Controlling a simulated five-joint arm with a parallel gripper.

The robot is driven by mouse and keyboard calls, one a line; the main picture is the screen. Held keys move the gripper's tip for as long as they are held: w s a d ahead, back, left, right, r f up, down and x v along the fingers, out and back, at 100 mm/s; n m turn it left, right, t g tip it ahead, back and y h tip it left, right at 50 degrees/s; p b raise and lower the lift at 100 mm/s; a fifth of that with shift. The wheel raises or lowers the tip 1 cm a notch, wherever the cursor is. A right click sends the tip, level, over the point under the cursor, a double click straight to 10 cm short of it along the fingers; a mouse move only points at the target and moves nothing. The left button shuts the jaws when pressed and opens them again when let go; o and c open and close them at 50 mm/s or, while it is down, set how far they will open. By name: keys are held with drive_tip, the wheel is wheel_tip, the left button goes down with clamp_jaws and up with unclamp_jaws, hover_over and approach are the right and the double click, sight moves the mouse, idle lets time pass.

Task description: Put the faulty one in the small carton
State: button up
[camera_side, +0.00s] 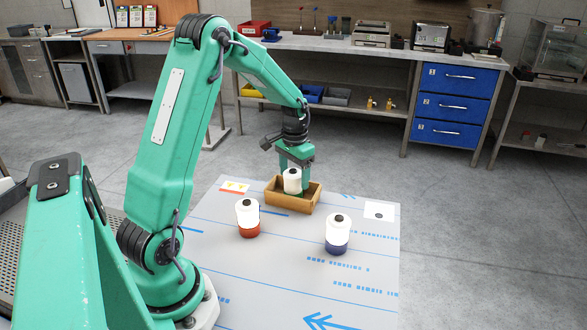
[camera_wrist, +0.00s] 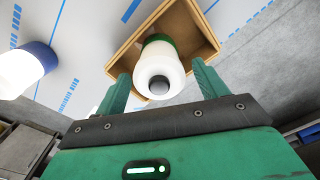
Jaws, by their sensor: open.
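A small brown open box (camera_side: 303,207), the likely small carton, stands at the far side of the pale work surface. A white bottle with a dark cap and green base (camera_side: 292,181) stands inside it; it also shows in the wrist view (camera_wrist: 160,68). My gripper (camera_wrist: 160,82) is open, with one finger on each side of this bottle and gaps between. In the side view my gripper (camera_side: 295,160) is over the box, partly behind the bottle. A similar red-based bottle (camera_side: 248,217) and blue-based bottle (camera_side: 337,233) stand outside the box. No fault is plain to see on any bottle.
A card with orange and yellow marks (camera_side: 234,187) lies left of the box. A white card with a dark dot (camera_side: 380,211) lies to the right. The front of the printed work surface (camera_side: 270,290) is clear. Benches stand well behind.

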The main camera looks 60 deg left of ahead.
wheel_tip(320, 180, up, 9)
drive_tip(key=shift+r, duration=0.1)
idle(0.4)
idle(0.4)
drive_tip(key=shift+s+d+r, duration=0.1)
drive_tip(key=shift+d+r, duration=0.3)
drive_tip(key=s+d+r+m+t, duration=0.1)
drive_tip(key=s+d+r, duration=0.25)
drive_tip(key=d, duration=0.25)
drive_tip(key=s+d+r+t, duration=0.2)
drive_tip(key=s+d+r, duration=0.15)
drive_tip(key=d, duration=0.25)
drive_tip(key=s+d+r+m+t, duration=0.1)
drive_tip(key=s+d+t, duration=0.1)
drive_tip(key=s+d, duration=0.6)
drive_tip(key=shift+s+d+t, duration=0.25)
drive_tip(key=shift+s+t, duration=0.05)
drive_tip(key=shift+s, duration=0.8)
